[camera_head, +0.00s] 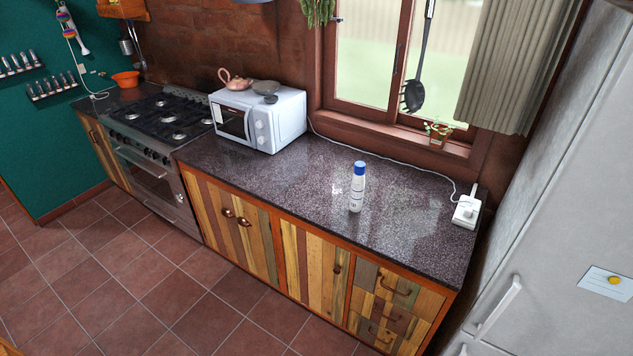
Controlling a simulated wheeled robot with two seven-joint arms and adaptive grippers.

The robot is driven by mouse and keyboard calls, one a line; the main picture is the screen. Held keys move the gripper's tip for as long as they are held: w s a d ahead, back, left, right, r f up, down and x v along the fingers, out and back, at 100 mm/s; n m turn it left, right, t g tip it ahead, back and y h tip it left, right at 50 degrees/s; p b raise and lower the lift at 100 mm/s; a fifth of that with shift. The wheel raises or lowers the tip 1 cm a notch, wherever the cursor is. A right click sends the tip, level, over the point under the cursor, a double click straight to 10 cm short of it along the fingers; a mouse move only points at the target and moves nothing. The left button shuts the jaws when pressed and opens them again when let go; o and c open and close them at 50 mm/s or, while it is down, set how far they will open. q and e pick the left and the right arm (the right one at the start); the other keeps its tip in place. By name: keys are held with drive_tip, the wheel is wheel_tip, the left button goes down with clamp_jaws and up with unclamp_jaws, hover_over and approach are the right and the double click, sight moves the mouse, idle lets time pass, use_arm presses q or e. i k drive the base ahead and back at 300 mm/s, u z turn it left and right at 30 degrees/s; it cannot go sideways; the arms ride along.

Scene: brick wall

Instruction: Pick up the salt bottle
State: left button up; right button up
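A white bottle with a blue cap (357,187), which looks like the salt bottle, stands upright on the dark speckled countertop (285,205). It is near the front edge of the counter, right of the microwave. Its label is too small to read. Neither of my grippers shows in the head view. Nothing touches the bottle.
A white microwave (258,119) with a teapot (236,82) on top stands left of the bottle. A white socket box (466,211) with a cable sits at the counter's right end. A fridge (560,190) rises at the right. The counter around the bottle is clear.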

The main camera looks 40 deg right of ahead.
sight(357, 186)
drive_tip(key=u, duration=0.2)
drive_tip(key=i, duration=1.5)
drive_tip(key=z, duration=0.05)
